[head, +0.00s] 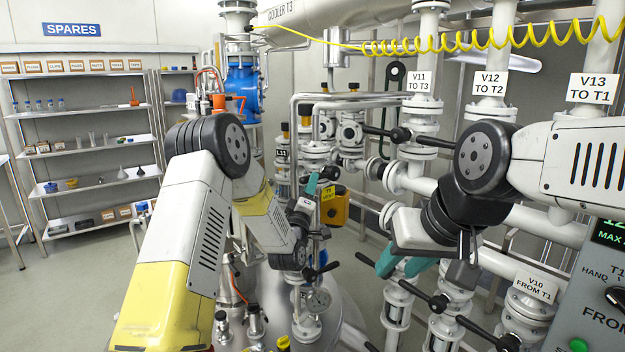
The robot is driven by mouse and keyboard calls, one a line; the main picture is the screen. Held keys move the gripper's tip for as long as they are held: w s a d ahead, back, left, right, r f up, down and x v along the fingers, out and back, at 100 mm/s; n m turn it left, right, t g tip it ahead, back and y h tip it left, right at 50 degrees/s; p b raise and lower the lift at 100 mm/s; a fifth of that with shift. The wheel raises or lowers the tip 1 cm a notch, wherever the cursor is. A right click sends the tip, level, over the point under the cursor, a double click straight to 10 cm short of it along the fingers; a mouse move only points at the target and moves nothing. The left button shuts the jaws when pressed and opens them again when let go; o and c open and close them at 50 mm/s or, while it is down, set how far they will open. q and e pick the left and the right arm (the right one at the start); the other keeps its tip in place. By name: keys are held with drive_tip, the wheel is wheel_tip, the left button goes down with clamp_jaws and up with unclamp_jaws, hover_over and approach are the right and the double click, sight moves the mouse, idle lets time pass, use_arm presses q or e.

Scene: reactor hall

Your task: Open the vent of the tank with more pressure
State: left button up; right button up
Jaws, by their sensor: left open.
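A yellow tag (333,192) that seems to read "T3 VENT" hangs beside an orange-yellow box (336,213) near the middle of the head view.
Valves labelled V11 (419,81), V12 (490,83), V13 (592,88) and V10 (535,286) stand at right with black levers. A control panel (600,300) with a green display is at the right edge. A spares shelf (90,147) stands far left; floor there is clear.

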use_arm(q)
drive_tip(key=shift+x, duration=1.75)
drive_tip(key=shift+c, duration=0.2)
clamp_jaws()
